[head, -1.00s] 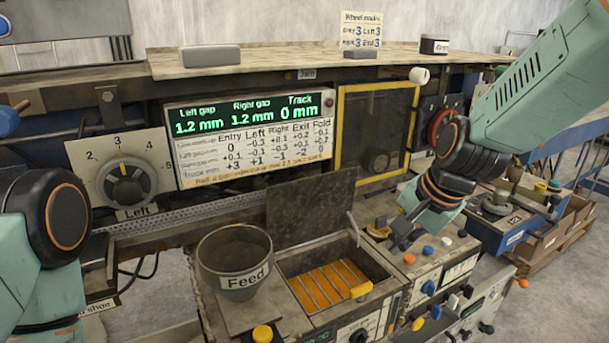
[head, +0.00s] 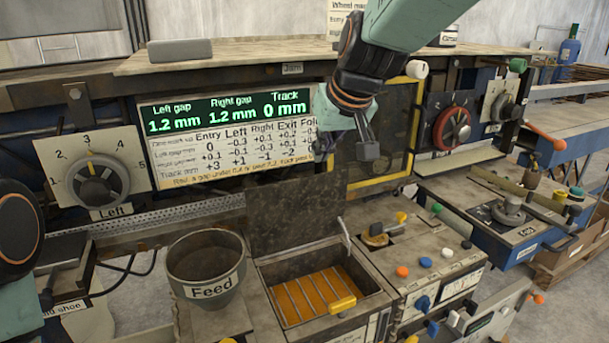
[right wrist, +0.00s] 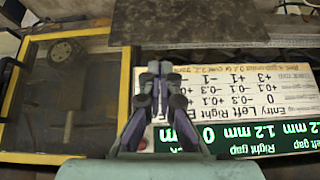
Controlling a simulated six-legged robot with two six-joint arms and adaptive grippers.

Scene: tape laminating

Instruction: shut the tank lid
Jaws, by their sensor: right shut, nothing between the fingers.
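The tank (head: 385,300) is an open metal box with orange contents under a wire grid and a yellow tab at its front. Its lid (head: 285,215), a dark mottled plate, stands upright at the tank's back edge, so the tank is open. In the right wrist view the lid (right wrist: 190,22) fills the top middle. My right gripper (head: 345,148) is shut and empty, by the lid's upper edge in the head view, overlapping the display panel. Its fingers (right wrist: 160,72) are together in the right wrist view, apart from the lid in that picture. My left gripper is out of view.
A grey Feed pot (head: 207,265) stands left of the tank. A thin rod (head: 345,232) rises at the tank's back right. The display panel (head: 165,150) and yellow-framed window (head: 395,165) stand behind. A control box with knobs (head: 440,250) is at the right.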

